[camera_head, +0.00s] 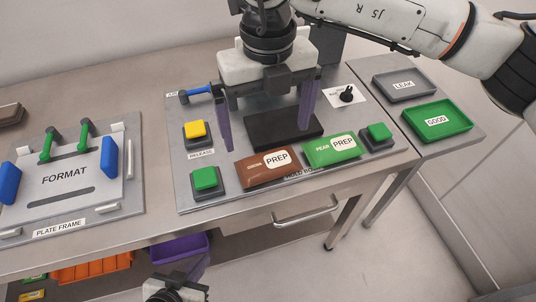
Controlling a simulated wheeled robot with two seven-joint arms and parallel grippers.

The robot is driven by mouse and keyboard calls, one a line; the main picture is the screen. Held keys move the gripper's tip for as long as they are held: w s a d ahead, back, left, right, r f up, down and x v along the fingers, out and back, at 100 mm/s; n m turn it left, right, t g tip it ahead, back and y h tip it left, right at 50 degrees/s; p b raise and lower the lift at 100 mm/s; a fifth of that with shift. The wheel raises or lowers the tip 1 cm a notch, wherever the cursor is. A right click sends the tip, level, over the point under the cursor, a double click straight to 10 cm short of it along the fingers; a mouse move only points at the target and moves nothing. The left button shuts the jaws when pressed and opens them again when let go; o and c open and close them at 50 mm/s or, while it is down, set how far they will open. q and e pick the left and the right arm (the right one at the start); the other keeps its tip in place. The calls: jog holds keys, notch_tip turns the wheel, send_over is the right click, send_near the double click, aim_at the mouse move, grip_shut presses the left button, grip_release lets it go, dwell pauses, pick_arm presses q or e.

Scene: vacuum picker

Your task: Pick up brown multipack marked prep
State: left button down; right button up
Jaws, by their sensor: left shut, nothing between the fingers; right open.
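The brown multipack (253,180) has a white PREP label and lies at the front of the grey station plate. A green pack (319,154), labelled PEAR and PREP, lies just right of it. My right gripper (265,140) reaches in from the upper right. It is open and empty, its purple fingers pointing down, behind and above the brown multipack and apart from it as far as I can tell. My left gripper (200,265) is low at the bottom edge, in front of the table. It is shut and empty, partly cut off by the frame.
Green buttons (205,178) (379,131) flank the packs, with a yellow button (195,130) behind left. A black block (283,134) stands behind them. GOOD (458,128) and LEAK (380,91) trays are right; the FORMAT plate (85,197) is left. Bins (92,269) sit below.

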aim_at(268, 161)
notch_tip(268, 161, down, 4)
jog(key=shift+d+f, duration=0.1)
jog(key=shift+d, duration=0.05)
notch_tip(268, 161, down, 6)
jog(key=shift+w+r+p, duration=0.1)
jog(key=shift+p, duration=0.8)
jog(key=c, duration=1)
jog(key=shift+r, duration=0.1)
